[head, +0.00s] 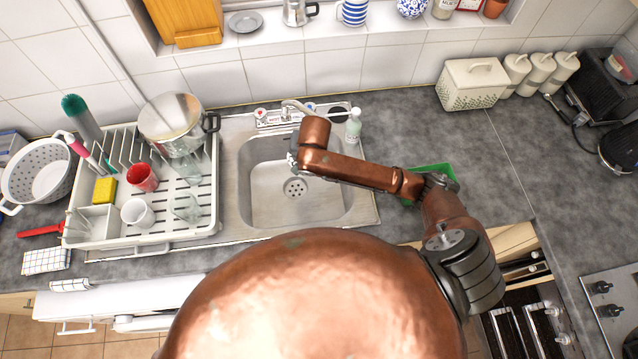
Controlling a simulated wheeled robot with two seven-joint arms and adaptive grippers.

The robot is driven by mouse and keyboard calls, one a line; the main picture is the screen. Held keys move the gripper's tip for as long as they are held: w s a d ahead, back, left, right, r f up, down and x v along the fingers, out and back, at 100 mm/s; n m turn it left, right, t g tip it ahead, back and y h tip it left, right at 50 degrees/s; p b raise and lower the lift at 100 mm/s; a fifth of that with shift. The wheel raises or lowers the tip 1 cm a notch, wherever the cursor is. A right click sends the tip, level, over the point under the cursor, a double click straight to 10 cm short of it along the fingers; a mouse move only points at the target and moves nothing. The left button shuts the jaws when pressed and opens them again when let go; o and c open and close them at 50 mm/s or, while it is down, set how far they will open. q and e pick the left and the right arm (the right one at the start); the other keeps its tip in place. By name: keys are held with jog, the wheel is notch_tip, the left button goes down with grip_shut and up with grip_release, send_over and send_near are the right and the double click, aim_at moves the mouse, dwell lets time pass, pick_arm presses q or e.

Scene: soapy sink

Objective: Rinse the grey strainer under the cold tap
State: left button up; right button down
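A pale grey round strainer (38,172) with many holes and side handles stands on the counter at the far left, beside the dish rack. The steel sink (258,200) is in the middle, its bowl empty apart from the drain. The tap (297,106) is at the sink's back edge and partly hidden by my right arm; I cannot tell which knob is cold. My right gripper (292,156) hangs over the back of the sink bowl, far from the strainer. Its fingers are mostly hidden behind the wrist. My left gripper is not in view.
A white dish rack (150,238) holds a steel pot (172,124), a red cup (142,177), a white cup (138,212), glasses and a yellow sponge (105,190). A soap bottle (353,124) stands behind the sink. A green object (432,169) lies right.

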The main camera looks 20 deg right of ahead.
jog(key=s+r+m+t+h+p, duration=0.2)
jog(key=s+m+t+h+p, duration=0.55)
jog(key=s, duration=0.65)
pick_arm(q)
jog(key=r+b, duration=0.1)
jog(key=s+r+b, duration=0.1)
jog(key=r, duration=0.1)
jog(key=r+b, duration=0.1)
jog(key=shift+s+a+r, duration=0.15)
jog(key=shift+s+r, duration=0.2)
pick_arm(e)
jog(key=w+d+f+m+g+y, duration=0.1)
jog(key=w+d, duration=0.5)
jog(key=w, duration=0.6)
notch_tip(320, 180, down, 2)
jog(key=shift+w+d+f+m+g, duration=0.2)
jog(key=shift+w+d+m+g, duration=0.25)
jog(key=shift+g, duration=0.5)
jog(key=shift+y, duration=0.25)
jog(key=shift+s+d, duration=0.1)
jog(key=shift+s, duration=0.05)
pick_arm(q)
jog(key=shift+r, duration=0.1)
pick_arm(e)
jog(key=shift+s+d, duration=0.2)
jog(key=shift+d, duration=0.2)
jog(key=shift+w+a, duration=0.1)
